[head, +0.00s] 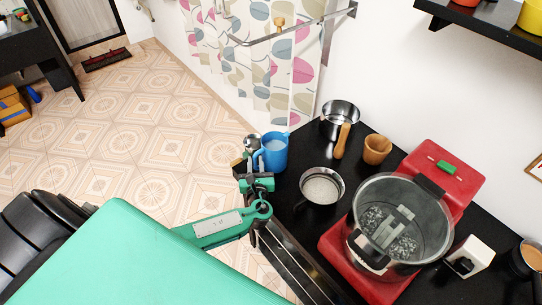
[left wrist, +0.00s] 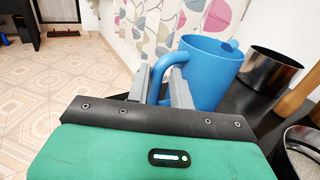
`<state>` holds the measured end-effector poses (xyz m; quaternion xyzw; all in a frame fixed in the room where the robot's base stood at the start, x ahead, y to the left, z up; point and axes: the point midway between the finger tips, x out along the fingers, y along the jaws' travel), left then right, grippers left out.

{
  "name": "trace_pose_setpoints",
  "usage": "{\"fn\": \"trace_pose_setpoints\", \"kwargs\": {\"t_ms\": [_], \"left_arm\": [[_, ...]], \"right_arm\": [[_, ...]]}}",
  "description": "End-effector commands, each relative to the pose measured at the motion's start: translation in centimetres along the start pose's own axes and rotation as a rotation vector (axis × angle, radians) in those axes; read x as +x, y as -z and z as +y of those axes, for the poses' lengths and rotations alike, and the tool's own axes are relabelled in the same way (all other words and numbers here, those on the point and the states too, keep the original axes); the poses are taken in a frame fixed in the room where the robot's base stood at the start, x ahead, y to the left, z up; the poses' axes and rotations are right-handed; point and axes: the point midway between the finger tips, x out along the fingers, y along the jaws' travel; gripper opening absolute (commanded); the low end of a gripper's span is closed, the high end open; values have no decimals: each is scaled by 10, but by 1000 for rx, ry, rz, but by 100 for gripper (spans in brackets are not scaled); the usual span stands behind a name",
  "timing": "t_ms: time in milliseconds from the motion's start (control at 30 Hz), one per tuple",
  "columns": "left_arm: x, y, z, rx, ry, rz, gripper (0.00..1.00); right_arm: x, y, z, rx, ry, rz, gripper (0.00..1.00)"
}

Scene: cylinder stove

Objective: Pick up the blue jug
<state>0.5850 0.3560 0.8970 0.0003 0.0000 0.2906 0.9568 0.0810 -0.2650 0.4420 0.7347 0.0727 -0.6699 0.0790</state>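The blue jug (head: 274,153) stands upright at the left end of the black counter, beside the curtain. In the left wrist view the jug (left wrist: 212,72) is just beyond my fingers, and its handle (left wrist: 158,72) faces me. My left gripper (head: 252,166) is at the handle side of the jug. In the left wrist view my left gripper's fingers (left wrist: 161,88) are apart, with the handle between them. A gap seems to show beside the handle, so I see no firm hold. My right gripper is not in view.
A steel pot (head: 340,119), a wooden cup (head: 377,149) and a pan of white grains (head: 321,188) stand near the jug on the counter (head: 291,188). A red stove (head: 350,262) with a large pot (head: 418,222) is to the right. The tiled floor at left is open.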

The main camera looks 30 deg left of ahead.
Motion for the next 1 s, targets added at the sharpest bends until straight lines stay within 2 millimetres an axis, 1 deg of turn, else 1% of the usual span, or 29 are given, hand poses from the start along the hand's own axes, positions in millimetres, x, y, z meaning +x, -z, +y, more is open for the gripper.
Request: {"fn": "trace_pose_setpoints", "kwargs": {"t_ms": [33, 100, 500, 1000], "left_arm": [[0, 0, 0, 0, -1, -1, 12], [0, 0, 0, 0, -1, -1, 0], [0, -1, 0, -1, -1, -1, 0], [0, -1, 0, -1, -2, -2, 0]], "right_arm": [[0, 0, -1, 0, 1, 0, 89], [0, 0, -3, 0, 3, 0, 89], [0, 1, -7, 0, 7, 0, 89], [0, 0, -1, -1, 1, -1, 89]]}}
